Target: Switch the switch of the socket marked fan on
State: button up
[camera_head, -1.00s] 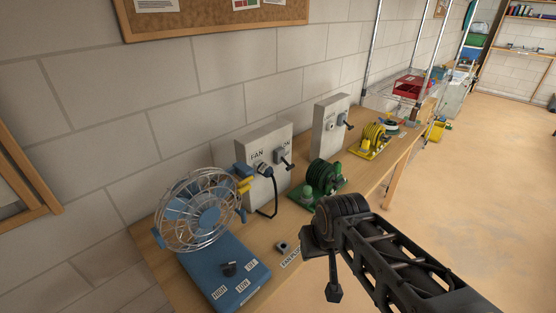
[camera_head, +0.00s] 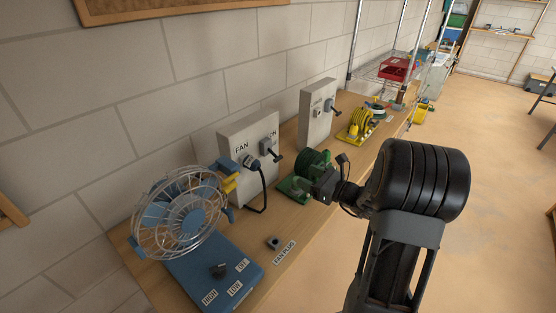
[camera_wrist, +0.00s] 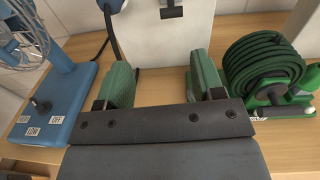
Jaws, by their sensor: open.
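A pale grey socket box (camera_head: 235,140), labelled FAN, stands against the wall at the back of the bench. A plug (camera_head: 252,162) with a black cable sits at its socket. To the right, under a label that seems to read ON, is a switch with a black lever (camera_head: 275,155); its setting is unclear. My gripper (camera_head: 314,188) is in front of the box, to its right and beside the green hose reel. In the wrist view, my gripper (camera_wrist: 162,82) has its green fingers wide apart with nothing between them. The box front (camera_wrist: 160,45) and the lever (camera_wrist: 171,11) show beyond them, apart from the fingers.
The green hose reel (camera_wrist: 265,75) is close to my right finger. A second grey box (camera_head: 316,110) and a yellow reel (camera_head: 357,125) stand farther right.

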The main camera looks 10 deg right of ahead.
aim_at(280, 159)
jog(key=shift+m+t, duration=0.5)
jog(key=x, duration=0.4)
jog(key=p+x, duration=0.1)
jog(key=x, duration=0.4)
jog(key=w+d+p+x, duration=0.1)
jog(key=x, duration=0.3)
jog(key=shift+f, duration=0.25)
jog(key=shift+c, duration=0.4)
jog(key=c, duration=0.9)
jog(key=shift+o, duration=0.2)
